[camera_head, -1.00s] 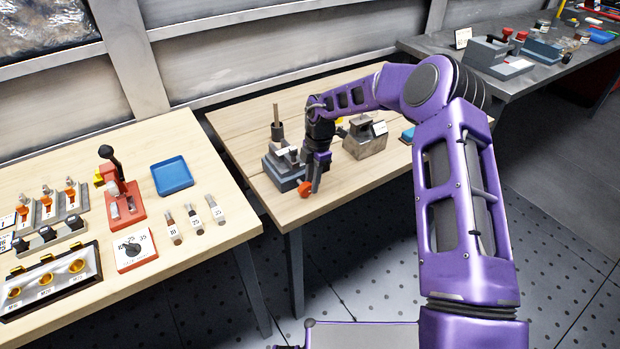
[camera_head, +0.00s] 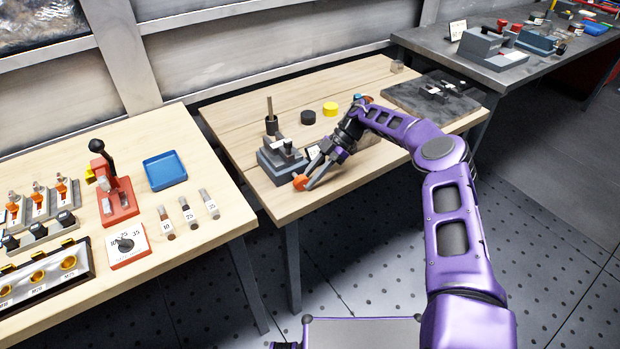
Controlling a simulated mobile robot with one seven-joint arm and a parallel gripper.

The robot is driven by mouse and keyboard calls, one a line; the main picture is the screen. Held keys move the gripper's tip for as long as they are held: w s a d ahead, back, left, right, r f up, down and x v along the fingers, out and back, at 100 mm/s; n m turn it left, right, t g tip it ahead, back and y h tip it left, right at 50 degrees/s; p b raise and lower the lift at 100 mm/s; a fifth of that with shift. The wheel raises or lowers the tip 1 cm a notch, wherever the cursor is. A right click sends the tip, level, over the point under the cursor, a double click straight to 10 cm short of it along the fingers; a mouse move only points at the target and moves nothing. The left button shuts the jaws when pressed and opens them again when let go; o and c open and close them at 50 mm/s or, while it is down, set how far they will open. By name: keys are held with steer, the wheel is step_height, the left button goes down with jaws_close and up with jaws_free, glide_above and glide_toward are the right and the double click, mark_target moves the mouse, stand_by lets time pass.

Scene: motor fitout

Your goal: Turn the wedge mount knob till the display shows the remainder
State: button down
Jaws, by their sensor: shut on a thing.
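The wedge mount (camera_head: 278,168) is a grey stepped block near the front left of the middle wooden table, with an upright rod behind it. Its orange knob (camera_head: 299,183) sticks out at its front right, near the table edge. My gripper (camera_head: 306,181) reaches down to the knob at a slant from the right and is shut on it. The fingers hide part of the knob. A small dark-and-white panel (camera_head: 313,152), perhaps the display, stands just behind the fingers, partly covered. Its reading is too small to tell.
A black disc (camera_head: 308,117) and a yellow disc (camera_head: 330,109) lie behind my gripper. A dark plate (camera_head: 405,97) lies at the table's right.

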stand_by(0.5)
steer(key=c, duration=0.7)
jaws_free()
steer(key=shift+a, duration=0.1)
